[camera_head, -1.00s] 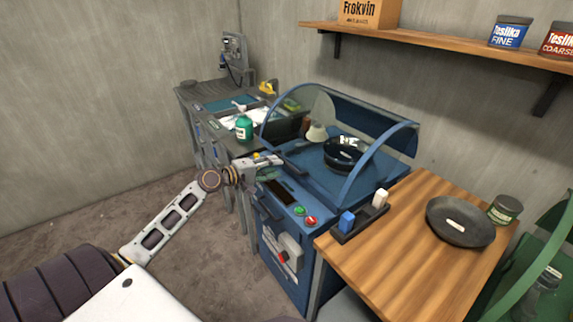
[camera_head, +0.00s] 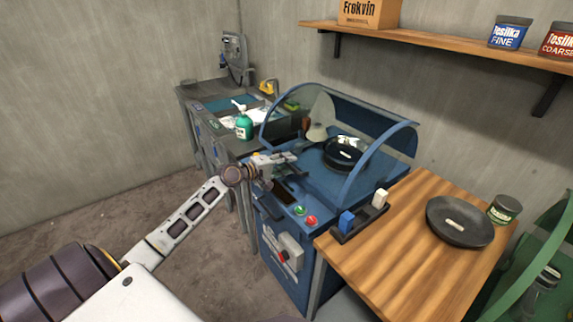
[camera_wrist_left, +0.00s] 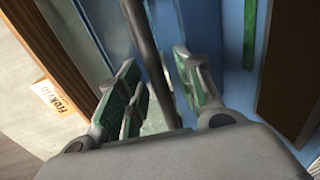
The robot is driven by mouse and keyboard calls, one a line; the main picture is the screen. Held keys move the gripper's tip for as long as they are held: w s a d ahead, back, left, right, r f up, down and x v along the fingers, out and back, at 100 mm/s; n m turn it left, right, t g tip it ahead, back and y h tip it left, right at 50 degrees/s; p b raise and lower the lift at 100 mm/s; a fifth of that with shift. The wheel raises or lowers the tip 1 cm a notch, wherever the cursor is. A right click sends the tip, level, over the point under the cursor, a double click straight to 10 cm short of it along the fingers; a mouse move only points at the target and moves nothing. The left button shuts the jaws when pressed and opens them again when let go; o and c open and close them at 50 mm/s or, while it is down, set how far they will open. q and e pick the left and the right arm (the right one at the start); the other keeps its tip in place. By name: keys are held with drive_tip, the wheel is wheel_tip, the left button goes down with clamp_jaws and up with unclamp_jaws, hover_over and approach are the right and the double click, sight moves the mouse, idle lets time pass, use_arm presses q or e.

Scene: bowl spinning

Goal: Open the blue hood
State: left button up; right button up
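The blue hood (camera_head: 366,117) is a curved cover with blue rims and clear panels on top of the blue machine (camera_head: 285,262). It arches over a dark bowl (camera_head: 343,154). My left gripper (camera_head: 293,164) is at the hood's front left edge, above the machine's control panel. In the left wrist view, its green-padded fingers (camera_wrist_left: 156,62) are apart, with a dark bar (camera_wrist_left: 140,32) running between them. I see a gap beside the bar; whether a finger touches it is unclear. My right gripper is out of view.
A wooden table (camera_head: 400,268) with a dark pan (camera_head: 460,221) and a small switch tray (camera_head: 362,222) stands right of the machine. A grey workbench (camera_head: 205,88) with a green bottle (camera_head: 244,127) is behind left. A shelf (camera_head: 440,46) hangs above.

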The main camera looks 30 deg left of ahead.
use_arm(q)
drive_tip(key=c, duration=0.7)
clamp_jaws()
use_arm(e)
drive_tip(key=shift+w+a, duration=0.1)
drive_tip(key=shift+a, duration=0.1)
use_arm(q)
drive_tip(key=shift+w, duration=0.1)
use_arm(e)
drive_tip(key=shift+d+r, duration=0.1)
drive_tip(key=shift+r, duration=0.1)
